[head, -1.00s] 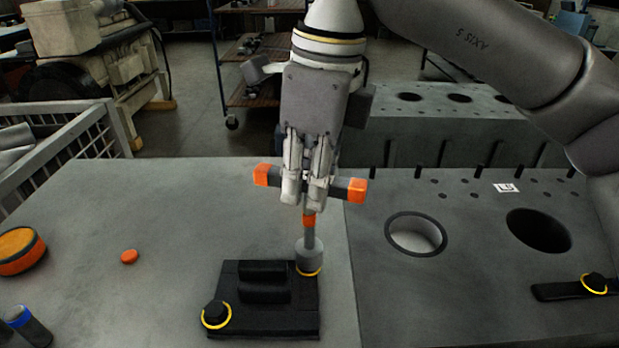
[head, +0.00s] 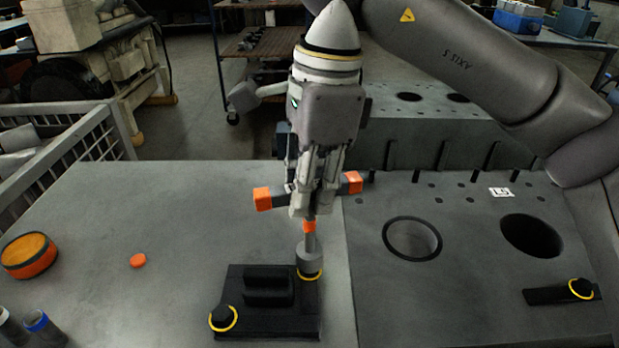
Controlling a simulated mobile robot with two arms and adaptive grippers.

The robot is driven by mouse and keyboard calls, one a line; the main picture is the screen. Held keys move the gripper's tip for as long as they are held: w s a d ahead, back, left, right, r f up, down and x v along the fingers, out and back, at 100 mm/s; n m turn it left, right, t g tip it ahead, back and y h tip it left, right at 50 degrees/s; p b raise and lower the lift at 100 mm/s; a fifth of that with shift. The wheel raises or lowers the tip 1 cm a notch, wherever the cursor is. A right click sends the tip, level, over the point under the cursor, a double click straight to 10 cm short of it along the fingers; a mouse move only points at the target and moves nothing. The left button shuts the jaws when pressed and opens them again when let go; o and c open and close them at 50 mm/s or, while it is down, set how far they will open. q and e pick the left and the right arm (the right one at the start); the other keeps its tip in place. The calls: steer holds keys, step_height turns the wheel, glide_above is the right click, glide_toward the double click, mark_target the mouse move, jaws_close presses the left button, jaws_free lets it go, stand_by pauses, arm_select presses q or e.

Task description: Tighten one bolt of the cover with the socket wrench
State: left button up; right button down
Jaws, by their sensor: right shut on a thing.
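The black cover (head: 262,318) lies on the grey table, with a raised double handle in its middle. One bolt (head: 222,317) with a yellow ring shows at its front left corner. Another yellow ring (head: 311,274) shows at its back right corner, where the socket hides the bolt. The socket wrench (head: 310,248) stands upright there, its grey socket over that corner, its T-handle with orange ends crossing between my fingers. My right gripper (head: 311,200) points down and is shut on the wrench handle. My left gripper is not in view.
An orange round container (head: 29,256), a small orange disc (head: 138,261) and dark cylinders with a blue ring (head: 43,326) are at left. The engine block (head: 440,285) with bores is at right, carrying a black bar with a ringed bolt (head: 582,289). Bare table lies left of the cover.

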steer(key=n+p, duration=0.1)
steer(key=n, duration=0.2)
steer(key=shift+r+n, duration=0.15)
steer(key=shift+n, duration=0.15)
steer(key=n+p, duration=0.1)
steer(key=n, duration=0.4)
steer(key=shift+g+h+p, duration=0.3)
steer(key=shift+g+h, duration=0.1)
steer(key=n+p, duration=0.1)
steer(key=n, duration=0.2)
steer(key=shift+n, duration=0.4)
steer(key=n+p, duration=0.1)
steer(key=n, duration=0.3)
steer(key=shift+s+h+p, duration=0.1)
steer(key=shift+h+p, duration=0.25)
steer(key=shift+h, duration=0.05)
steer(key=n+p, duration=0.1)
steer(key=n, duration=0.3)
steer(key=shift+a, duration=0.1)
steer(key=shift+n+h+p, duration=0.3)
steer(key=shift+n+h, duration=0.1)
steer(key=shift+n, duration=1.8)
steer(key=shift+f, duration=0.2)
